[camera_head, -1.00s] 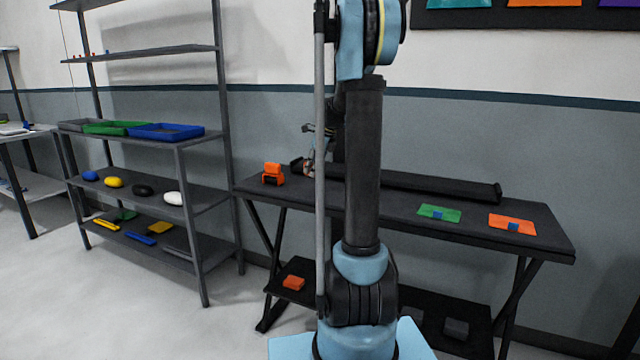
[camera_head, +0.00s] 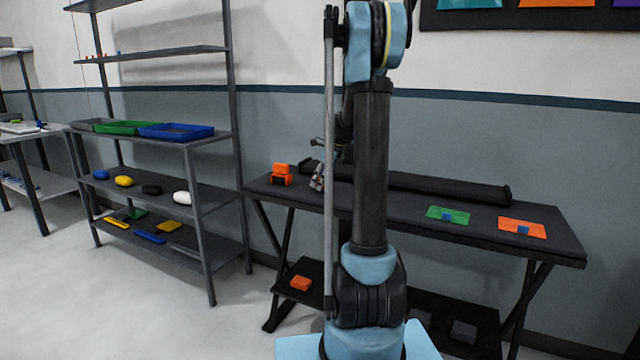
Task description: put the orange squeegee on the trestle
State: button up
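The trestle (camera_head: 400,208) is the dark-topped table at the right, standing on crossed legs. No orange thing shows clearly as a squeegee. A small orange blocky object (camera_head: 281,175) stands on the trestle top near its left end. A small orange block (camera_head: 300,283) lies on the trestle's lower shelf. A flat orange piece (camera_head: 535,229) with a blue patch lies at the right end of the top. My gripper (camera_head: 317,184) is low over the left part of the trestle top, just right of the orange blocky object. It is small and partly behind my arm, so its grip is unclear.
A long black roll (camera_head: 430,187) lies along the trestle's back. A flat green piece (camera_head: 440,214) lies beside the orange one. A shelf rack (camera_head: 205,190) at the left holds trays, rounded objects and flat coloured tools. Floor is clear in front of the rack.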

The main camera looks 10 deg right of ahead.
jog(key=v, duration=1.2)
jog(key=s+a+f+n+h, duration=0.1)
jog(key=s+a+n, duration=0.2)
jog(key=s+n, duration=0.55)
jog(key=s+f+n+h, duration=0.1)
jog(key=s+f+n, duration=0.4)
jog(key=s, duration=0.5)
jog(key=s+a+f+n+h, duration=0.1)
jog(key=s+f+n, duration=0.5)
jog(key=s, duration=0.5)
jog(key=s+f+n, duration=0.6)
jog(key=s+f, duration=0.1)
jog(key=s, duration=0.4)
jog(key=shift+s+a+h, duration=0.2)
jog(key=shift+a+h, duration=0.15)
jog(key=shift+h, duration=0.05)
jog(key=shift+f, duration=0.1)
